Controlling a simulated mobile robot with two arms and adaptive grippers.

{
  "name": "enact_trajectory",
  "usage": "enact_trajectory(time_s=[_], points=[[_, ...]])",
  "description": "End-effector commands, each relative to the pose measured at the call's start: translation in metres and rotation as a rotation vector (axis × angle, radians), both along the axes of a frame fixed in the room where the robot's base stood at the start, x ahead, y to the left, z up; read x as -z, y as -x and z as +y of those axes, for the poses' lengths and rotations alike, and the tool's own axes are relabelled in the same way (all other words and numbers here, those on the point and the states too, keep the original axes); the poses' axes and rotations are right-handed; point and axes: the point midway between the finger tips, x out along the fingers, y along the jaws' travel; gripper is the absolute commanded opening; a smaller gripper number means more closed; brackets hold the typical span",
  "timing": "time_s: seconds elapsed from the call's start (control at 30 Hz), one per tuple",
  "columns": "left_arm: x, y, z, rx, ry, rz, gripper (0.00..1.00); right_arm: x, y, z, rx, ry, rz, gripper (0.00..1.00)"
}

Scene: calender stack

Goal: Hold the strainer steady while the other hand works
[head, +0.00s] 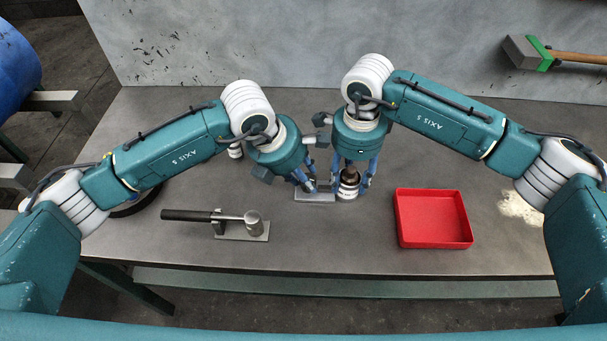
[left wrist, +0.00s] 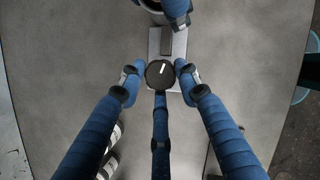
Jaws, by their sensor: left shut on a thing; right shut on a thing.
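My left gripper (head: 308,184) has its blue fingers around a dark round-topped part with a white line (left wrist: 160,74). This part is at the end of a grey metal plate (head: 314,198). My right gripper (head: 353,184) has its fingers closed around an upright piece with a brown top and pale base (head: 347,192), at the plate's right end. In the left wrist view, right-gripper fingers (left wrist: 176,8) show at the top, by a round thing partly cut off. Which held piece is the strainer, I cannot tell for sure.
A red tray (head: 433,243) stands right of the grippers, near pale powder (head: 520,207). A small white item (head: 235,151) stands behind my left arm. The table front between mallet and tray is clear.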

Motion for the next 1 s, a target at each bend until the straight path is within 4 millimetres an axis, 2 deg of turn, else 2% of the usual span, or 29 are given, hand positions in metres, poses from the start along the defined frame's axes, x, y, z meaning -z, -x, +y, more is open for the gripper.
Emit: enact_trajectory(time_s=[0.03, 0.3, 0.73, 0.77, 0.8, 0.83, 1.0], points=[[-0.0036, 0.0032, -0.0085, -0.006, 0.018, -0.001, 0.07, -0.0006, 0.0001, 0.0054, -0.005, -0.012, -0.003, 0.02], [-0.0040, 0.0028, -0.0084, -0.068, 0.020, -0.002, 0.07, -0.0007, 0.0008, 0.0063, -0.007, -0.013, -0.001, 0.02], [-0.0043, 0.0020, -0.0081, -0.074, 0.019, -0.005, 0.07, -0.0007, 0.0019, 0.0075, -0.010, -0.015, 0.001, 0.02], [-0.0044, 0.0020, -0.0082, -0.074, 0.019, -0.005, 0.39, -0.0007, 0.0020, 0.0076, -0.010, -0.015, 0.001, 0.02], [-0.0043, 0.0020, -0.0080, -0.075, 0.018, -0.005, 0.47, -0.0007, 0.0020, 0.0076, -0.010, -0.015, 0.001, 0.02], [-0.0042, 0.0018, -0.0079, -0.075, 0.018, -0.005, 0.50, -0.0007, 0.0021, 0.0076, -0.010, -0.015, 0.001, 0.02], [-0.0029, 0.0012, -0.0056, -0.079, 0.014, -0.005, 0.50, -0.0005, 0.0017, 0.0060, -0.008, -0.012, 0.001, 0.02]])
